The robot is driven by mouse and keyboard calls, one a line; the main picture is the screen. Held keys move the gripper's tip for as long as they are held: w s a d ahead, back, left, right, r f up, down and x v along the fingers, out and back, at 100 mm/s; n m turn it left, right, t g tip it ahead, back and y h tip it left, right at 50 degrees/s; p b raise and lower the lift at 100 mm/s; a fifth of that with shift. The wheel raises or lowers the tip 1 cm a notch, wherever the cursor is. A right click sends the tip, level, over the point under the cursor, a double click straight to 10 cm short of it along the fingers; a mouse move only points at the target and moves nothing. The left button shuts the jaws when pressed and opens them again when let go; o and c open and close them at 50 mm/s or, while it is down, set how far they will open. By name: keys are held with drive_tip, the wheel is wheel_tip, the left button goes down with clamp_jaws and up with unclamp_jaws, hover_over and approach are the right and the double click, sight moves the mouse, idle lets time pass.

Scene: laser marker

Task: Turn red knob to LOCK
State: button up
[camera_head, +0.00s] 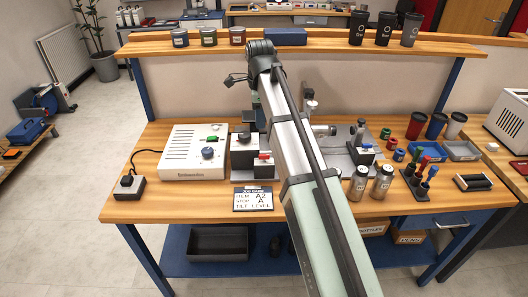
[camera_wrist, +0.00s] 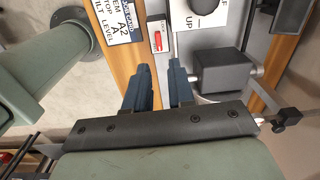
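The red knob (camera_wrist: 158,40) is a small red bar on a white plate in the wrist view, lying roughly along the picture's vertical; the plate's lettering is too small to read. In the head view a red knob (camera_head: 265,155) shows on top of a small dark box with a white top, just left of my arm. My gripper (camera_wrist: 161,72) is open and empty in the wrist view. Its two dark blue fingers point toward the red knob, which lies beyond the gap between the tips. No contact with the knob shows. In the head view my arm hides most of the gripper.
A job card (camera_head: 253,198) lies at the bench's front edge. Beside the red knob is a plate marked UP (camera_wrist: 200,14) and a dark block (camera_wrist: 222,70). Metal canisters (camera_head: 357,184) stand right of my arm.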

sight(264, 155)
drive_tip(key=shift+m, duration=0.3)
drive_tip(key=f, duration=0.9)
drive_tip(key=d+f, duration=0.1)
drive_tip(key=f, duration=0.3)
drive_tip(key=shift+s+d+f, duration=0.1)
drive_tip(key=shift+f, duration=0.2)
drive_tip(key=shift+c, duration=0.4)
clamp_jaws()
